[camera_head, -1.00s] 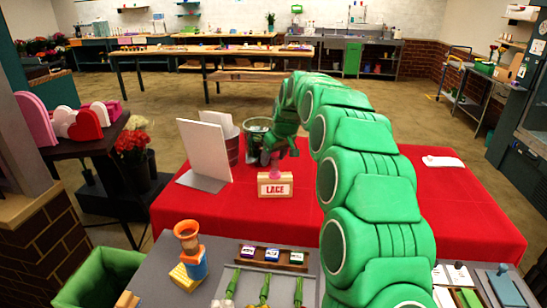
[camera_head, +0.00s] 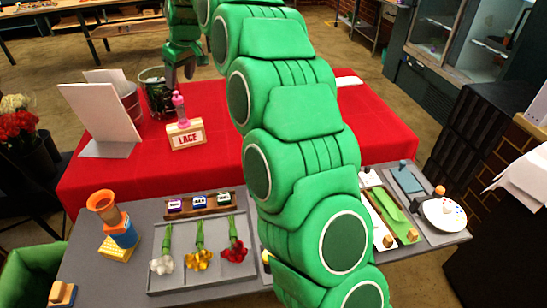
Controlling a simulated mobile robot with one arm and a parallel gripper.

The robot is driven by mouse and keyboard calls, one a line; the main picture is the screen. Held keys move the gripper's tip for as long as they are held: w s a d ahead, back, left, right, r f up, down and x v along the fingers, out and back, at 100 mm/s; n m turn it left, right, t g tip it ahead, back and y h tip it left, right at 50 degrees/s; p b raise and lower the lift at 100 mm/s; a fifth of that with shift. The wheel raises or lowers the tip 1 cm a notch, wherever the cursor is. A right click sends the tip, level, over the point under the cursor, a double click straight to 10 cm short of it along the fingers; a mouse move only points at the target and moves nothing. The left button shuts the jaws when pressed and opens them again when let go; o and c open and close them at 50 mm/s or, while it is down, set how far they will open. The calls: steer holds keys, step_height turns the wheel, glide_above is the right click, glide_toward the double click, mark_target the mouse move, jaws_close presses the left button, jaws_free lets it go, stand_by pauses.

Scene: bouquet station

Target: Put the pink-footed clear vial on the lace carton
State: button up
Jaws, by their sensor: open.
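A small pink upright piece, which looks like the pink-footed vial (camera_head: 180,108), stands on top of the carton. Its clear part is hard to make out at this size. My gripper (camera_head: 180,78) is open, just above and behind the vial in the picture, with a small gap seen between them. Nothing shows between its fingers.
In front, a grey table holds a flower tray (camera_head: 195,278), a small rack (camera_head: 170,214), and an orange-and-blue stack (camera_head: 118,228). The red cloth (camera_head: 110,170) is clear in front of the carton.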

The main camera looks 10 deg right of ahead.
steer(key=s+d+r+m+g, duration=0.1)
steer(key=s+d, duration=0.3)
steer(key=s, duration=0.3)
steer(key=s+d+m, duration=0.1)
steer(key=s+d, duration=0.4)
steer(key=s, duration=0.2)
steer(key=s+d+f+m+g+h, duration=0.1)
steer(key=s+d, duration=0.4)
steer(key=s, duration=0.8)
steer(key=s+d+f+m+g+h, duration=0.1)
steer(key=s+d+f+m, duration=0.2)
steer(key=s, duration=1.1)
steer(key=s+d+f+m+g+h, duration=0.1)
steer(key=s+d+f+m, duration=0.2)
steer(key=s, duration=1.1)
steer(key=d+f, duration=0.3)
steer(key=d, duration=0.2)
steer(key=shift+s+f+g, duration=0.15)
steer(key=shift+f+g, duration=0.1)
steer(key=shift+g, duration=0.15)
